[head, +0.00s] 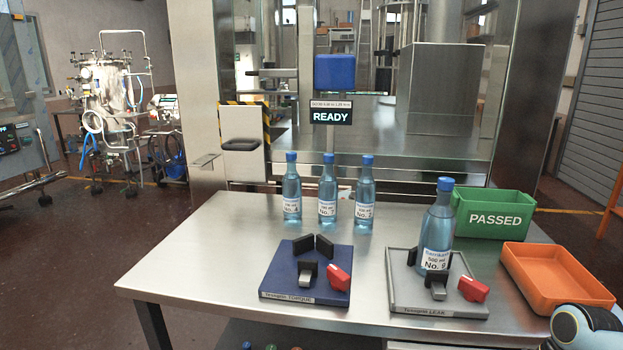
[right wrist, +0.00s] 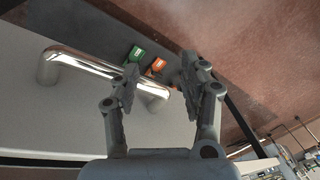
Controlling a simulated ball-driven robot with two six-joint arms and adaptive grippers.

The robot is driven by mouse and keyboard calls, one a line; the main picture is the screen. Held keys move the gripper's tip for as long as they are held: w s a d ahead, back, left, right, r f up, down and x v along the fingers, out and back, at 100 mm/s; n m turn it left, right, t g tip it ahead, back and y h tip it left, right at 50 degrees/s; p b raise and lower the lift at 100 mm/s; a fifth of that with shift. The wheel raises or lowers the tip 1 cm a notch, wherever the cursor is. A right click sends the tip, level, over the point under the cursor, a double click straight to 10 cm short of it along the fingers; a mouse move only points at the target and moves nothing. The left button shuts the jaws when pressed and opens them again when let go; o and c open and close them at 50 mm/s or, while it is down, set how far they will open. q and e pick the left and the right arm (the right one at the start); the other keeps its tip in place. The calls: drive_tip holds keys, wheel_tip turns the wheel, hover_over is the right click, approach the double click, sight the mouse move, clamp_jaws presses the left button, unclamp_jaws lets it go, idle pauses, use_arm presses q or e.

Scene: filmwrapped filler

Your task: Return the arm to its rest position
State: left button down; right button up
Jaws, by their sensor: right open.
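My right gripper (right wrist: 160,75) is open in the right wrist view, with nothing between its fingers. A rounded white and dark part of my right arm (head: 590,327) shows at the bottom right corner of the head view, by the table's right end. My left gripper and arm are not in view. A blue bottle labelled No. 9 (head: 437,222) stands upright on the grey LEAK fixture (head: 408,297). The dark blue TORQUE fixture (head: 280,277) beside it holds no bottle.
Three blue bottles (head: 327,192) stand at the back of the steel table (head: 190,260). A green PASSED bin (head: 480,219) and an orange tray (head: 550,277) are at the right, near my arm. A screen (head: 332,117) reads READY.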

use_arm(q)
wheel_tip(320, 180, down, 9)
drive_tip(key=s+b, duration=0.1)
drive_tip(key=b, duration=0.6)
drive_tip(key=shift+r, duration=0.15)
use_arm(e)
drive_tip(key=s+a+f+m+h, duration=0.1)
drive_tip(key=s+a+f+m, duration=0.1)
drive_tip(key=s+f, duration=1.4)
drive_tip(key=s+a+f+m+h, duration=0.2)
drive_tip(key=s+f, duration=1.5)
drive_tip(key=s, duration=0.4)
drive_tip(key=shift+s+f+m, duration=0.15)
drive_tip(key=shift+m, duration=0.25)
